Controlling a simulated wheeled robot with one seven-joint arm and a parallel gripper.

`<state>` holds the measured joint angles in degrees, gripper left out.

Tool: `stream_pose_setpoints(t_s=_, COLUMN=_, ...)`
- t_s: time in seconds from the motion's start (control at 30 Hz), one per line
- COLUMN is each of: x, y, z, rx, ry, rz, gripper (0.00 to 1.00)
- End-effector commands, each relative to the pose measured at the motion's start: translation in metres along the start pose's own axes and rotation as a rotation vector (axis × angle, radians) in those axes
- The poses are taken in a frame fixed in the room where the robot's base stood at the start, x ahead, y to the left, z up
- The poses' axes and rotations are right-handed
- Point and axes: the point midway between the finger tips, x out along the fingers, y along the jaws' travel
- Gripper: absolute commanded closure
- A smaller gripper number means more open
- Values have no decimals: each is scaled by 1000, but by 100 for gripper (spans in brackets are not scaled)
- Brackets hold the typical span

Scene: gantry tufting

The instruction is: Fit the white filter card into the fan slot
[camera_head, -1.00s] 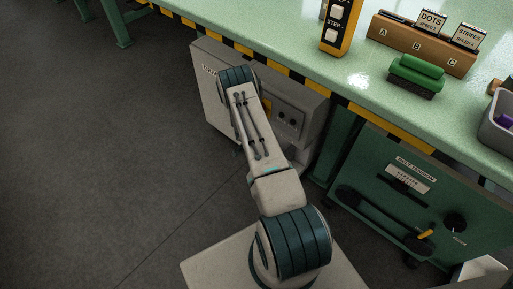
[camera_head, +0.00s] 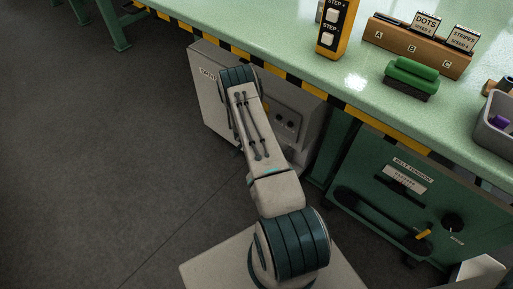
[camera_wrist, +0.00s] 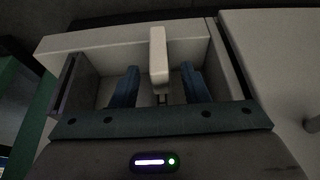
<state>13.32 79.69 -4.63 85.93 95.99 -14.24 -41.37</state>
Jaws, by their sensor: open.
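My gripper (camera_wrist: 160,86) is open in the wrist view, with two blue fingers apart. A pale upright bar (camera_wrist: 158,58) lies between the fingers, with gaps on both sides. The bar joins a pale panel at the top, beside a shallow open recess (camera_wrist: 97,93). I cannot tell whether this is a handle or part of the fan. In the head view my gripper is hidden beyond my arm, near the grey cabinet (camera_head: 208,100) under the bench. I cannot make out a white filter card or a fan slot for certain.
The green bench (camera_head: 285,40) has a striped edge above the cabinet. It carries a yellow step control (camera_head: 335,28), a card rack (camera_head: 420,45), a green-handled block (camera_head: 411,78) and a grey bin (camera_head: 495,123). A green belt-tension panel (camera_head: 380,205) stands right. Floor at left is clear.

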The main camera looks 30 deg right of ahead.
Motion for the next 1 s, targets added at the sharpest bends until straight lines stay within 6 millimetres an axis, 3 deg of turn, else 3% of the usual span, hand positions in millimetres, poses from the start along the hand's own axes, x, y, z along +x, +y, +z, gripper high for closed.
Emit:
stream_pose_setpoints(t_s=0.3, x=-76, y=-1, z=-2, rx=-1, ry=0, rz=-2, gripper=59)
stream_pose_setpoints(t_s=0.5, x=-111, y=0, z=-1, rx=-1, ry=0, rz=-1, gripper=59)
stream_pose_setpoints(t_s=0.7, x=-126, y=0, z=0, rx=-1, ry=1, rz=0, gripper=59)
stream_pose_setpoints(t_s=1.0, x=-126, y=0, z=0, rx=-1, ry=1, rz=0, gripper=59)
